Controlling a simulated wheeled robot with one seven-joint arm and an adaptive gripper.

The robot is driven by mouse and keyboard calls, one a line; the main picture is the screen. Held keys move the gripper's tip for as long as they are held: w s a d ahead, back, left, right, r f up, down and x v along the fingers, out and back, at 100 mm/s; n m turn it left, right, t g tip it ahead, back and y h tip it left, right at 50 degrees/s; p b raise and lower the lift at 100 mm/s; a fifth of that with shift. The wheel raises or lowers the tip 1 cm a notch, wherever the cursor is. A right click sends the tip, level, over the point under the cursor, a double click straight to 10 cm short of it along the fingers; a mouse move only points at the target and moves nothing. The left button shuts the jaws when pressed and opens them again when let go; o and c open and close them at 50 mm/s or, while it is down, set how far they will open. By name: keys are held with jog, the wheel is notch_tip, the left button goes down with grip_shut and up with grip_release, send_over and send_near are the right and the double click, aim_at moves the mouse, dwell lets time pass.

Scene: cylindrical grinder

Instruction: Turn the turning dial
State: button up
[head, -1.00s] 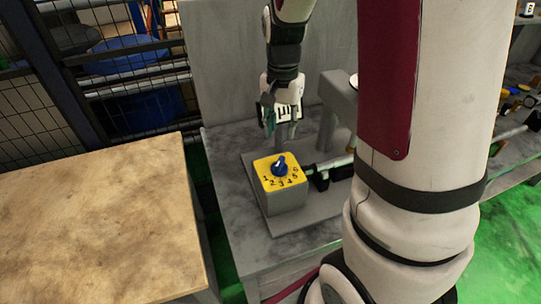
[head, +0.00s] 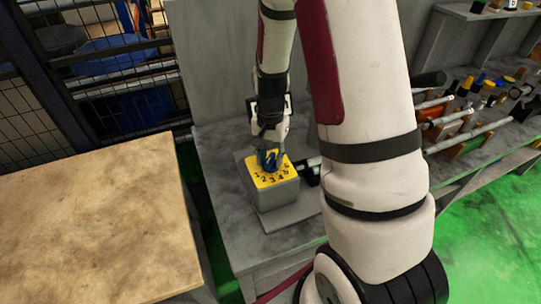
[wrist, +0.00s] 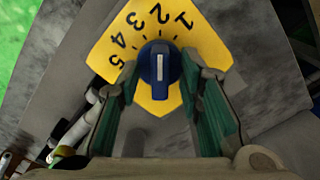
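The turning dial is a blue knob with a white pointer line; it shows in the wrist view (wrist: 160,62) and, partly hidden by my gripper, in the head view (head: 271,161). It sits on a yellow numbered face (head: 266,180) on top of a grey box (head: 275,196). My gripper (wrist: 158,85) is open, with its green-padded fingers on either side of the knob. A gap shows between each finger and the knob in the wrist view. In the head view my gripper (head: 270,152) is pointing down over the dial.
The box stands on a grey bench (head: 222,160) with rods beside it on the right. A wooden table (head: 95,230) is at the left. A rack of tools and rods (head: 460,120) is at the right. A wire fence (head: 30,120) stands behind at left.

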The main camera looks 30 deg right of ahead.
grip_shut()
jog(key=shift+n, duration=0.3)
jog(key=n+p, duration=0.1)
jog(key=n, duration=0.4)
jog(key=shift+n, duration=0.3)
jog(key=n+p, duration=0.1)
jog(key=n, duration=0.4)
jog(key=shift+n+p, duration=0.3)
jog(key=shift+p, duration=0.1)
grip_release()
